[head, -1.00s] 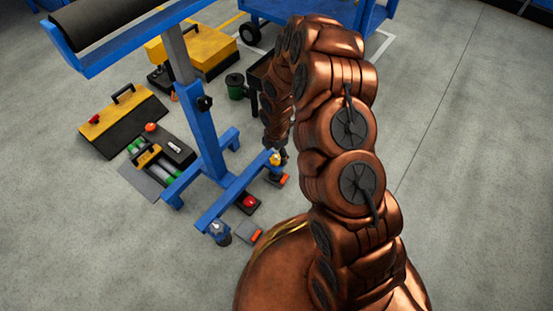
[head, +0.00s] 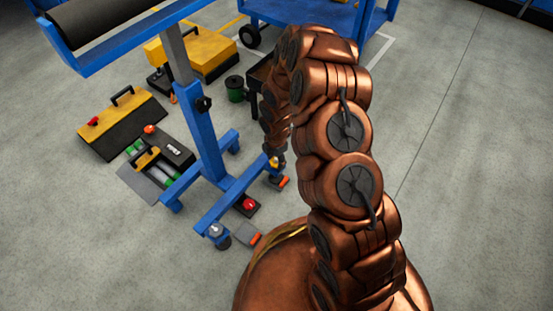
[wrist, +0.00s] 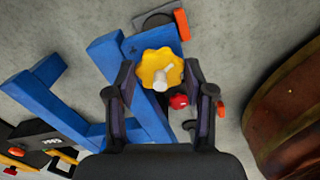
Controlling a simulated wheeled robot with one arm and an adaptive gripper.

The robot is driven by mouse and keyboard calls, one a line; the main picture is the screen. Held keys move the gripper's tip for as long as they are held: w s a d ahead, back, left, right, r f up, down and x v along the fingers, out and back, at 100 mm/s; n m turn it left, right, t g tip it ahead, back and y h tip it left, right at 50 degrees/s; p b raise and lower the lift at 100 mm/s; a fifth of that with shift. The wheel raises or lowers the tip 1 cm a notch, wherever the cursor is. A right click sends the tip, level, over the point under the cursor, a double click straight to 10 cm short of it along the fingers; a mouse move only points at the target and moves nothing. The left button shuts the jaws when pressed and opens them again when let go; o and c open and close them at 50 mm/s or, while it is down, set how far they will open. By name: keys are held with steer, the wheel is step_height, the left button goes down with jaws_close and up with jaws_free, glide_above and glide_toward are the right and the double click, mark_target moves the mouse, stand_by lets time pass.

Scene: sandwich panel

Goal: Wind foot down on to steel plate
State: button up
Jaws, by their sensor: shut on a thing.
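A yellow lobed hand knob (wrist: 160,69) with a pale centre stem sits on the end of the stand's blue base bar (wrist: 112,58). My gripper (wrist: 160,72) has a finger on each side of the knob and is shut on it. In the head view the knob (head: 274,162) shows just below my gripper. A dark steel plate (wrist: 150,18) with an orange end lies on the floor by the bar's end. It also shows in the head view (head: 276,180). The foot under the knob is mostly hidden, so I cannot tell whether it touches the plate.
A second foot (head: 217,231) stands at the bar's near end, beside another orange-ended plate (head: 248,239). A red button on a dark box (head: 249,204) lies beside the bar. Toolboxes (head: 122,122) are left of the blue stand (head: 203,130). Floor at right is clear.

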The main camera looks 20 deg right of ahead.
steer(key=shift+c, duration=0.5)
steer(key=shift+r+m+p, duration=0.1)
steer(key=shift+m+p, duration=0.2)
steer(key=shift+p, duration=0.35)
